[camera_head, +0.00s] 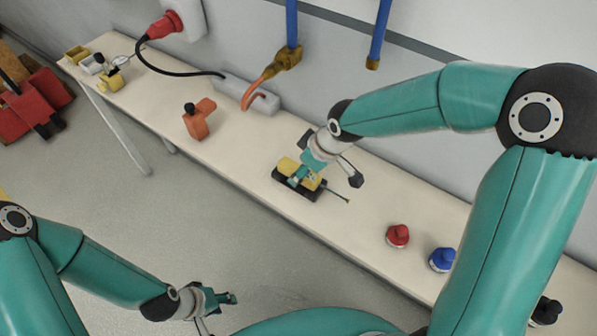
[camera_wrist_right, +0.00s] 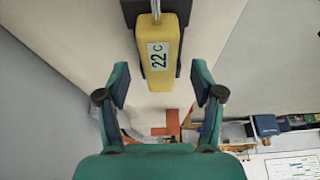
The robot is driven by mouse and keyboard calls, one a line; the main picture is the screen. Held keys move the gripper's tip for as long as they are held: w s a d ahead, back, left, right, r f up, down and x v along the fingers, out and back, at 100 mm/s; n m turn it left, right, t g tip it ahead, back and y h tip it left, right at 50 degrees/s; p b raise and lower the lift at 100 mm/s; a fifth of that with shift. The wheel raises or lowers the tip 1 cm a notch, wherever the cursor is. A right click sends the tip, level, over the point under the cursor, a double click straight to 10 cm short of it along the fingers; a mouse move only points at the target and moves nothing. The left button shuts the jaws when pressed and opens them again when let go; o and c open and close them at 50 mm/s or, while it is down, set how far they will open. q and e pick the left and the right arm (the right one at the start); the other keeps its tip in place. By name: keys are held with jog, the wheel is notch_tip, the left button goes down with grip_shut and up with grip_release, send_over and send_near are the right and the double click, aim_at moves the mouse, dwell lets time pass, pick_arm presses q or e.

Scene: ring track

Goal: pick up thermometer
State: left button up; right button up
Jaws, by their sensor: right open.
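The thermometer (camera_head: 290,165) is a yellow handheld body with a thin probe pointing right in the head view. It lies on a black base on the long bench. In the right wrist view the thermometer (camera_wrist_right: 161,45) shows a "22 C" label, its near end just ahead of my fingers. My right gripper (camera_head: 331,160) is open and empty, above and close beside the thermometer, partly covering it in the head view. In the wrist view my right fingers (camera_wrist_right: 160,86) are spread apart with no contact visible. My left gripper (camera_head: 219,309) is low at the front, apart from the bench, with spread fingers.
On the long cream bench (camera_head: 240,150) stand a red button (camera_head: 398,235), a blue button (camera_head: 442,259) and an orange tool (camera_head: 199,119). A grey block (camera_head: 230,88) sits by the wall with a hose. Blue pipes (camera_head: 291,25) hang behind. Floor in front is clear.

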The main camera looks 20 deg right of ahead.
jog(key=shift+x, duration=0.95)
jog(key=shift+r, duration=0.1)
jog(key=shift+c, duration=0.4)
grip_shut()
jog(key=shift+w+r, duration=0.1)
jog(key=shift+r, duration=0.05)
